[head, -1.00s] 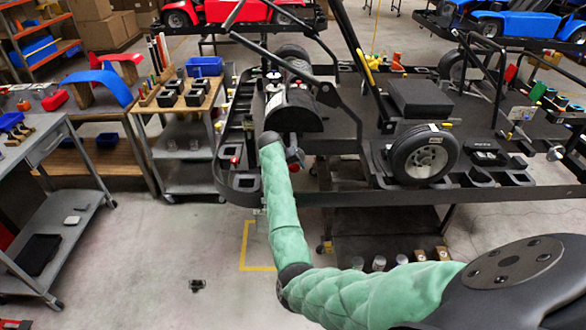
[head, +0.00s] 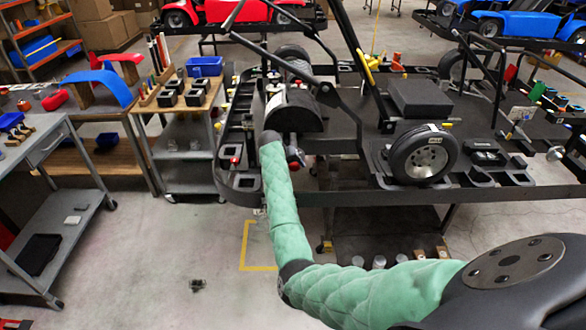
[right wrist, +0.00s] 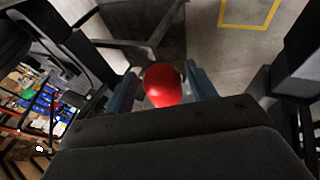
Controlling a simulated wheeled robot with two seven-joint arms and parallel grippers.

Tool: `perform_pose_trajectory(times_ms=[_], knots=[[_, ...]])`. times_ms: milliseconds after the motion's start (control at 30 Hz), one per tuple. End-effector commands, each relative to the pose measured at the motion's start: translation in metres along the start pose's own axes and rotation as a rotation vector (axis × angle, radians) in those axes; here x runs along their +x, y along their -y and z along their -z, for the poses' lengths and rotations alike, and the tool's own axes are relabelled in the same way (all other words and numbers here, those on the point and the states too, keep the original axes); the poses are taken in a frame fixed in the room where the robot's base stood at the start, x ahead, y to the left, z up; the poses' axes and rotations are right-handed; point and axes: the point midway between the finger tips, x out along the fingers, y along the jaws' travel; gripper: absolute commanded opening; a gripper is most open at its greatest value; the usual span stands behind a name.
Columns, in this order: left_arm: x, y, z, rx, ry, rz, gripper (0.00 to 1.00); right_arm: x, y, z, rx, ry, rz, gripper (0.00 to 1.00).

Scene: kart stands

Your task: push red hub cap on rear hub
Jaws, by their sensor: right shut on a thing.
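My right gripper (head: 297,158) is at the near left end of the kart stand, at the end of my green-sleeved arm. It is small and dark in the head view. In the right wrist view, the red hub cap (right wrist: 165,86) sits between the two blue-grey fingers of my right gripper (right wrist: 163,80), which are shut on it. The cap's rounded red side faces the wrist camera. The rear hub cannot be made out; the arm and gripper cover that part of the kart in the head view. My left gripper is not in view.
A mounted wheel (head: 424,156) with a silver rim is on the kart's near side, to the right. A black curved cover (head: 294,112) is just behind my right gripper. A tool cart (head: 182,108) stands left of the stand. The floor in front is mostly clear.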

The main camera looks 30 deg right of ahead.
Motion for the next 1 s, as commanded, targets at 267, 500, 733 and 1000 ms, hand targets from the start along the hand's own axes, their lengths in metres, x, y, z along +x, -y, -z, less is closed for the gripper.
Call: perform_pose_trajectory(times_ms=[267,500,733,1000], knots=[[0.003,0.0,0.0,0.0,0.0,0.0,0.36,0.002,0.0,0.006,0.0,0.0,0.0,0.29],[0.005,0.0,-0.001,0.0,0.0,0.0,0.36,0.003,0.0,0.011,0.001,-0.001,0.0,0.29],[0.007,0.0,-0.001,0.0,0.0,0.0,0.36,0.005,0.0,0.015,0.0,0.0,-0.001,0.29],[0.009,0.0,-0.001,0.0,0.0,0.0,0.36,0.007,0.0,0.02,0.0,0.0,0.0,0.29]])
